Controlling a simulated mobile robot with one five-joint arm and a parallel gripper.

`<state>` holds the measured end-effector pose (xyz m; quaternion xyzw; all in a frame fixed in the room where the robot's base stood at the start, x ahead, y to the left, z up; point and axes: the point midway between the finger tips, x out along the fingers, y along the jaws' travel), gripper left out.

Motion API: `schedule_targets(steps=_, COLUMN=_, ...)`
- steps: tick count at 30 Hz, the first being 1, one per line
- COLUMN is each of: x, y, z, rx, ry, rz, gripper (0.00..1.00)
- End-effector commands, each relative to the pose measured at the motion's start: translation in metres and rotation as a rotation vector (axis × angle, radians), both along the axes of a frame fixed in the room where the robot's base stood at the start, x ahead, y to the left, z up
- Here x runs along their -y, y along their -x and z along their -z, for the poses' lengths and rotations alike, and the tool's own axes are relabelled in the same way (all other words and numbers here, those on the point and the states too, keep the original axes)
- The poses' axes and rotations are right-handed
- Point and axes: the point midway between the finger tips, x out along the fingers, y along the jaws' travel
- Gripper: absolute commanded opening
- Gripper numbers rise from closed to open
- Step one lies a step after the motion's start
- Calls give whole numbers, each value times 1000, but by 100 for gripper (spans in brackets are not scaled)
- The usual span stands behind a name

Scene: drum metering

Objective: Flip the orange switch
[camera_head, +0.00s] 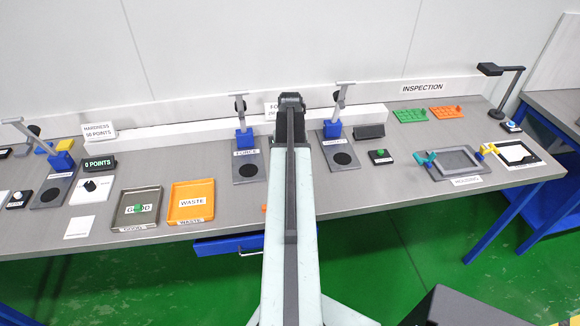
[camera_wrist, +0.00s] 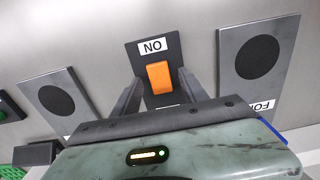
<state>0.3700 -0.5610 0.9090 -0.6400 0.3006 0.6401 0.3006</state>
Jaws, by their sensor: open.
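The orange switch (camera_wrist: 159,78) is a rocker on a dark plate (camera_wrist: 138,53) in the wrist view. My gripper (camera_wrist: 160,90) is open and empty, with one dark finger on each side of the switch. I cannot tell its height above the switch or whether it touches the plate. In the head view my arm hides the gripper and most of this spot. A small orange bit shows beside the arm there, and I cannot tell what it is.
Grey plates with black discs lie left (camera_wrist: 57,96) and right (camera_wrist: 253,57) of the switch in the wrist view. In the head view, a grey GOOD tray (camera_head: 122,220) and an orange WASTE tray (camera_head: 177,211) stand left of my arm. A blue drawer (camera_head: 228,244) sits below the bench.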

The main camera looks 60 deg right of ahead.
Motion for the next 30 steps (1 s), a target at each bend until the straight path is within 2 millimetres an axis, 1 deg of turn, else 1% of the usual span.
schedule_targets(steps=6, x=0, y=0, z=-1, rx=0, ry=0, rz=0, gripper=51)
schedule_targets(steps=8, x=0, y=0, z=-1, rx=0, ry=0, rz=0, gripper=34)
schedule_targets(steps=9, x=0, y=0, z=-1, rx=0, ry=0, rz=0, gripper=23)
schedule_targets(steps=11, x=0, y=0, z=-1, rx=0, ry=0, rz=0, gripper=6)
schedule_targets(steps=12, x=0, y=0, z=-1, rx=0, ry=0, rz=0, gripper=0)
schedule_targets(steps=17, x=2, y=-2, z=0, rx=-13, ry=-15, rz=-2, gripper=0)
schedule_targets(steps=22, x=7, y=-6, z=1, rx=-85, ry=-104, rz=-2, gripper=0)
schedule_targets(steps=26, x=7, y=-6, z=1, rx=-127, ry=-153, rz=-2, gripper=0)
schedule_targets(steps=30, x=5, y=-5, z=0, rx=-137, ry=-165, rz=-2, gripper=0)
